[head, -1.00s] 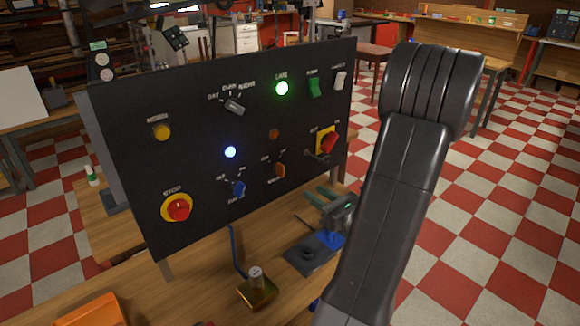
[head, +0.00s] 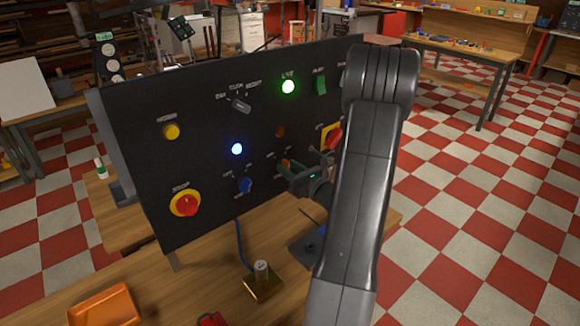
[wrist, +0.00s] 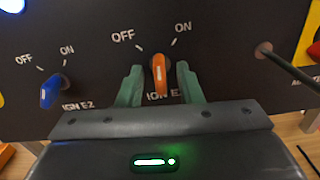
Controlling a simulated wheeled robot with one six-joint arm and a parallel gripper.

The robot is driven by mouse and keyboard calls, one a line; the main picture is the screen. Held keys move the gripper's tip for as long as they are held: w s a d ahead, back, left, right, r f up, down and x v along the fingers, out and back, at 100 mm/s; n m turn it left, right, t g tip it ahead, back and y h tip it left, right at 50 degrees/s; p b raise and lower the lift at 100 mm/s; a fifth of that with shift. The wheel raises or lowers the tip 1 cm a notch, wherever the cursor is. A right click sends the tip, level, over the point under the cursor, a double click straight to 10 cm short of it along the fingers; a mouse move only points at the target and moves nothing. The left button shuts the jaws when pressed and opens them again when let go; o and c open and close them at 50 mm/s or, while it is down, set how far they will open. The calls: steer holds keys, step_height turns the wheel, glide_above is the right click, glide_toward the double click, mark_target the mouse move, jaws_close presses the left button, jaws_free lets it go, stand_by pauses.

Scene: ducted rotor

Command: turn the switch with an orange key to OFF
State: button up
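The switch with the orange key (wrist: 160,74) sits on the black panel, centred in the wrist view. OFF is printed at its upper left and ON at its upper right; the label below is partly hidden. The key looks near upright in this view, and I cannot tell which mark it points at. My gripper (wrist: 159,80) is open, with one green finger on each side of the key and a visible gap on both sides. In the head view my gripper (head: 289,173) is close to the panel and largely hides the key.
A blue-key switch (wrist: 50,92) is left of the orange one. A thin dark rod (wrist: 290,67) sticks out at the right, near a red and yellow switch (head: 332,137). The red stop button (head: 186,204) is lower left. An orange tray (head: 103,306) lies on the bench.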

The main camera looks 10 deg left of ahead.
jaws_close()
steer(key=shift+f+b, duration=0.1)
steer(key=shift+b, duration=0.5)
steer(key=shift+f+n+b, duration=0.2)
steer(key=shift+n+b, duration=0.5)
steer(key=shift+b, duration=0.4)
steer(key=n+b, duration=0.3)
steer(key=b, duration=0.3)
steer(key=n+b, duration=0.4)
steer(key=b, duration=0.2)
steer(key=shift+a+r+n+b, duration=0.1)
steer(key=shift+r+n+b, duration=0.1)
steer(key=shift+n+b, duration=0.15)
steer(key=shift+r, duration=0.1)
